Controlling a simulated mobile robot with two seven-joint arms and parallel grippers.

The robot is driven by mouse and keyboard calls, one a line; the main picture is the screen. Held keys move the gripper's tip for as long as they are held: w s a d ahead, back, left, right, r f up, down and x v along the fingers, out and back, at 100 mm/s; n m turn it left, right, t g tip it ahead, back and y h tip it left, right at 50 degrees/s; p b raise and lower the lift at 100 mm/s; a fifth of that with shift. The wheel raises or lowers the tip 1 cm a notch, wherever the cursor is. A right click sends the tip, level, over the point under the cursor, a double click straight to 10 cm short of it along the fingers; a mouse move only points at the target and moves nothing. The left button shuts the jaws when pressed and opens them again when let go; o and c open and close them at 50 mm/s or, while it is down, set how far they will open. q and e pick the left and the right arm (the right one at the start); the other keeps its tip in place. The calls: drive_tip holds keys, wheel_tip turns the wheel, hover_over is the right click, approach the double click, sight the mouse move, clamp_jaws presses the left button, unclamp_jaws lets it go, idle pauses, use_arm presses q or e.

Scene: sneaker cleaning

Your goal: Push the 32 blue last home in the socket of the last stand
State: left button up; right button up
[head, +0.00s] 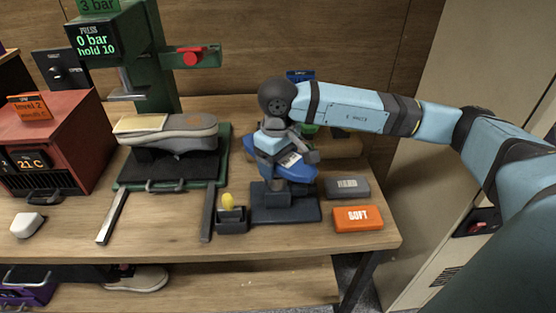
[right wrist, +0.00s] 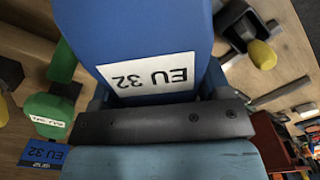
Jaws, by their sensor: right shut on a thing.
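The blue last (head: 283,172) is at the last stand (head: 286,207), the dark block with a wide base near the table's front right. My right gripper (head: 289,158) reaches down from above and is shut on the blue last. In the right wrist view, the last (right wrist: 140,25) fills the top middle with its white "EU 32" label, between the gripper's fingers (right wrist: 155,88). The last sits over the stand's post; the socket is hidden, so I cannot tell how deep it goes. My left gripper is not in view.
A grey "HARD" block (head: 347,187) and an orange "SOFT" block (head: 358,218) lie right of the stand. A small dark holder (head: 231,219) with a yellow piece stands close on its left. Further left are a green press (head: 165,60) with a sneaker (head: 168,130) and a red oven (head: 55,150).

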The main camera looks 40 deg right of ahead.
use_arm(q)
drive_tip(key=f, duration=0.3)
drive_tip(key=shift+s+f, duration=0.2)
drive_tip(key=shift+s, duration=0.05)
use_arm(e)
drive_tip(key=shift+f, duration=0.5)
drive_tip(key=o, duration=1.3)
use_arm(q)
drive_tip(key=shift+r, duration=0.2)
use_arm(e)
drive_tip(key=shift+r, duration=0.5)
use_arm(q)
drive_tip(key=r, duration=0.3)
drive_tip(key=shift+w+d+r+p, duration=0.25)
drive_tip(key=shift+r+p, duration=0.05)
use_arm(e)
wheel_tip(320, 180, up, 14)
drive_tip(key=shift+f, duration=0.25)
